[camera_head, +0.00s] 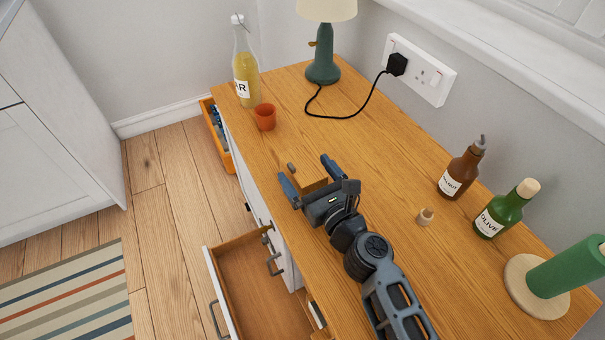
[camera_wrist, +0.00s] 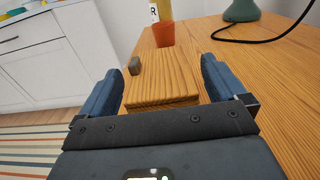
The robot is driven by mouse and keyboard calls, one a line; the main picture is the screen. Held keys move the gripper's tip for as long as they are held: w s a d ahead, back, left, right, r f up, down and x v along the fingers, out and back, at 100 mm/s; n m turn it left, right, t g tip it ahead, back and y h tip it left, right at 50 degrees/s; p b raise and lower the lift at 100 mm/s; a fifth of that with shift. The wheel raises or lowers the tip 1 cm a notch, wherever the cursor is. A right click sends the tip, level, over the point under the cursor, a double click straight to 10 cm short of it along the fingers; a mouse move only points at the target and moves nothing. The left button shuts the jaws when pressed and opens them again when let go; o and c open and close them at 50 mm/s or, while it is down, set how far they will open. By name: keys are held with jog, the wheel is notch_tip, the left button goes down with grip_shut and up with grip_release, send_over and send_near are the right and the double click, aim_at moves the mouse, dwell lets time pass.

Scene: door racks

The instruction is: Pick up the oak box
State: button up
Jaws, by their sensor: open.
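The oak box (camera_head: 309,179) is a small light-brown wooden block on the cabinet's wooden top. In the wrist view the box (camera_wrist: 163,85) lies between the fingers of my gripper, with its front face toward the palm. My gripper (camera_head: 309,172) is open, with one dark blue finger on each side of the box. It also shows in the wrist view (camera_wrist: 162,78). I cannot tell whether either finger touches the box. In the head view the gripper body hides the box's near side.
A small grey piece (camera_wrist: 134,66) is at the box's left edge. An orange cup (camera_head: 265,117) and a bottle (camera_head: 245,70) stand beyond, near a lamp (camera_head: 323,55) with a cord. Brown (camera_head: 460,172) and green (camera_head: 503,210) bottles stand right. A drawer (camera_head: 256,285) is open below.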

jog(key=shift+x, duration=1.25)
jog(key=shift+c, duration=0.3)
jog(key=c, duration=1.3)
jog(key=shift+o, duration=0.2)
jog(key=shift+r, duration=0.15)
